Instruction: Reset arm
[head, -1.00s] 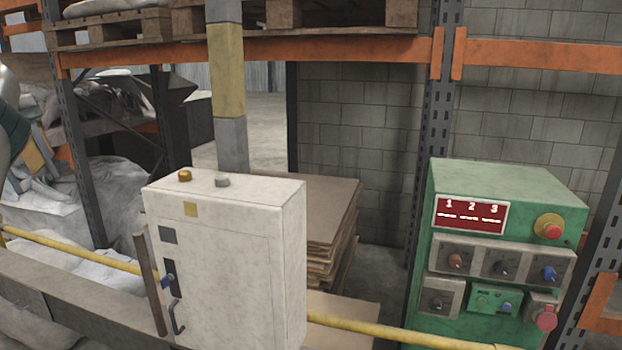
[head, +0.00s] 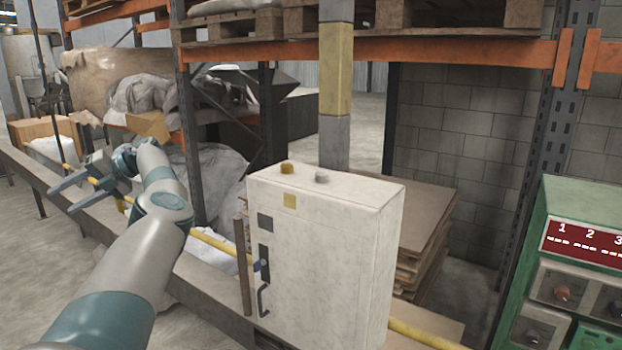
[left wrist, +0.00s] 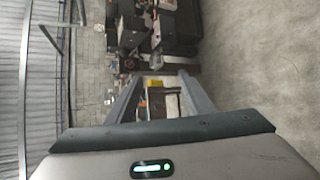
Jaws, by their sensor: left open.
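My left arm reaches in from the bottom left in the head view. Its gripper (head: 66,197) is at the far left, in front of the rail and the shelving, with its two grey fingers apart. The left wrist view shows the same gripper (left wrist: 158,85) with its fingers spread and nothing between them. It is well to the left of the white cabinet (head: 312,265) and touches nothing that I can make out. My right gripper is in neither view.
A green control box (head: 530,240) with a red display stands at the right. Stacked brown sheets (head: 425,225) lie behind the cabinet. A yellow pipe (head: 212,240) runs along the grey rail (head: 30,172). Orange racking (head: 450,52) spans the back. Floor at the left is open.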

